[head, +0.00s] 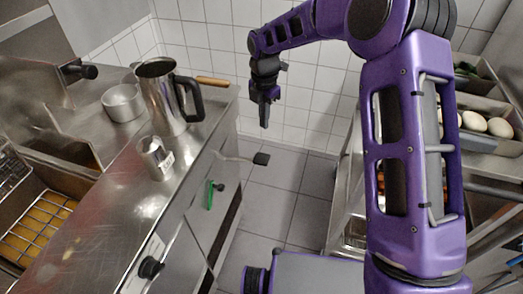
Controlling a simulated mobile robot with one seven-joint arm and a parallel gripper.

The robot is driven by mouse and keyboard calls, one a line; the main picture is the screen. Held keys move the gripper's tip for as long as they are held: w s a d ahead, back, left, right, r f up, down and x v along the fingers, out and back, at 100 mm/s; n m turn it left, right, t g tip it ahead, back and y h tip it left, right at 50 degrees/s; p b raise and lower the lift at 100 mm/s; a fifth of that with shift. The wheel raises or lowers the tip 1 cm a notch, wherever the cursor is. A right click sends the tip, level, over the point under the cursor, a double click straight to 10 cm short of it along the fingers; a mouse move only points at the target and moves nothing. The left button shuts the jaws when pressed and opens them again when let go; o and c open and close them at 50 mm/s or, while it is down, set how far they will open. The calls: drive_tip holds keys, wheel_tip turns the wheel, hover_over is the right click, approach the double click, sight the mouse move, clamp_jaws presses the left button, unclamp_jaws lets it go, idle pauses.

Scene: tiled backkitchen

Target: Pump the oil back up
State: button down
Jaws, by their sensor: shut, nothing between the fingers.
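The fryer (115,205) is a steel unit along the left side. Yellow oil (38,225) shows under a wire rack in its well at the lower left. On its front are a metal lever with a black end (261,158) sticking out to the right, a green switch (210,194) with a small black knob beside it, and a larger black knob (150,268) lower down. My gripper (264,122) points down, shut and empty, in front of the tiled wall. It appears above the lever's black end in the picture, apart from it; the distance in depth is hard to tell.
A tall steel jug (163,95), a pan (122,103) with a wooden-handled item nearby, and a small steel shaker (155,158) stand on the worktop. A steel shelf unit with eggs (499,127) is at the right. The tiled floor (285,190) between is clear.

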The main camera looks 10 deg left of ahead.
sight(262, 157)
drive_tip(key=n, duration=0.5)
drive_tip(key=shift+a+r, duration=0.25)
drive_tip(key=shift+a, duration=0.1)
wheel_tip(262, 157, down, 14)
drive_tip(key=shift+f+b, duration=0.1)
drive_tip(key=shift+b, duration=1)
drive_tip(key=shift+d, duration=0.15)
